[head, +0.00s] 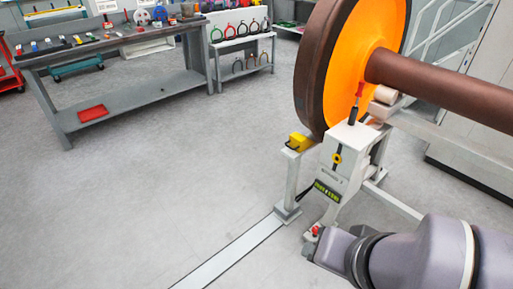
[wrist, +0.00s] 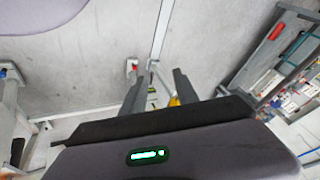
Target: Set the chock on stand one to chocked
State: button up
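A yellow block that looks like the chock (head: 300,142) sits on a grey post beside the lower rim of the orange and brown wheel (head: 318,75). Whether it touches the wheel is unclear. The white stand (head: 345,158) to its right carries a yellow dial, a dark label too small to read and a red-tipped lever (head: 358,98). In the wrist view my gripper (wrist: 160,76) is open, its two dark fingers apart. A bit of yellow (wrist: 174,101) shows beside the right finger, partly hidden. In the head view my arm enters at lower right; its fingers are not clear there.
A red button (head: 315,231) on a low post is close to my arm's end; it also shows in the wrist view (wrist: 131,67). A workbench (head: 130,102) with tools and a red tray (head: 93,113) stand at upper left. The floor at left is clear.

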aim_at(298, 142)
jog(key=i+j+z, duration=0.4)
jog(key=j, duration=0.25)
jog(key=i+j+z, duration=0.35)
jog(key=j, duration=0.45)
jog(key=i+j+z, duration=0.2)
jog(key=j, duration=0.25)
jog(key=i+j+z, duration=0.2)
jog(key=j, duration=0.25)
jog(key=i+j+z, duration=0.2)
jog(key=j, duration=0.25)
jog(key=j+z, duration=0.2)
jog(key=j, duration=0.25)
